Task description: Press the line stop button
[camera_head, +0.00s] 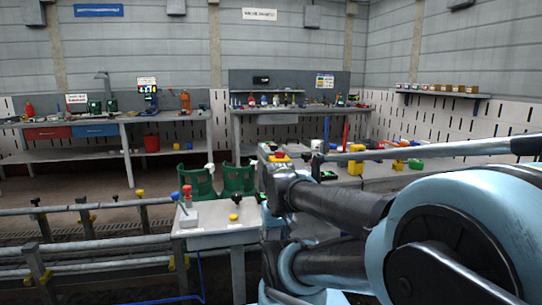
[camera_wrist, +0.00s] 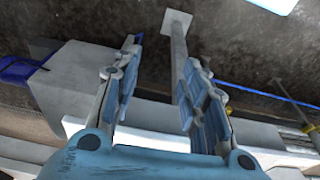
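A small pale control table (camera_head: 215,240) stands left of my arm in the head view. A separate yellow knob (camera_head: 234,217) is on the table's right part. A red-and-yellow patch (camera_head: 279,156) shows at the end of my arm; I cannot tell what it belongs to. None is labelled legibly as line stop. My gripper (camera_wrist: 160,70) is open and empty in the wrist view, with floor and a post between its fingers.
Metal rails (camera_head: 100,245) run along the left. Green chair-like shells (camera_head: 238,180) stand behind the control table. Workbenches (camera_head: 70,125) line the back wall. A yellow canister (camera_head: 356,160) stands on a surface behind my arm. A blue cable (camera_head: 200,275) lies on the floor.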

